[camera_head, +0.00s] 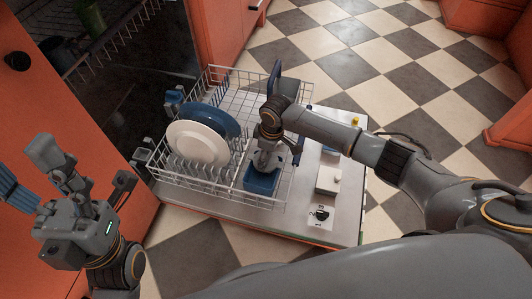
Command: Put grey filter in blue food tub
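A blue tub (262,181) stands in the right part of the wire dish rack, its near part visible below my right gripper. My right gripper (267,162) points down at the tub, with its fingertips at or just inside the opening. Grey shapes merge at its fingers, so I cannot tell whether it holds the grey filter, and I cannot make out the filter elsewhere. My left gripper (84,172) is at the lower left, with its fingers spread and nothing visible between them, away from the rack.
The rack (172,184) sits on the open dishwasher door (345,218). A white plate (196,143) and a blue plate (217,119) stand left of the tub. Orange cabinets (90,200) border the left. Checkered floor (355,60) lies clear behind.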

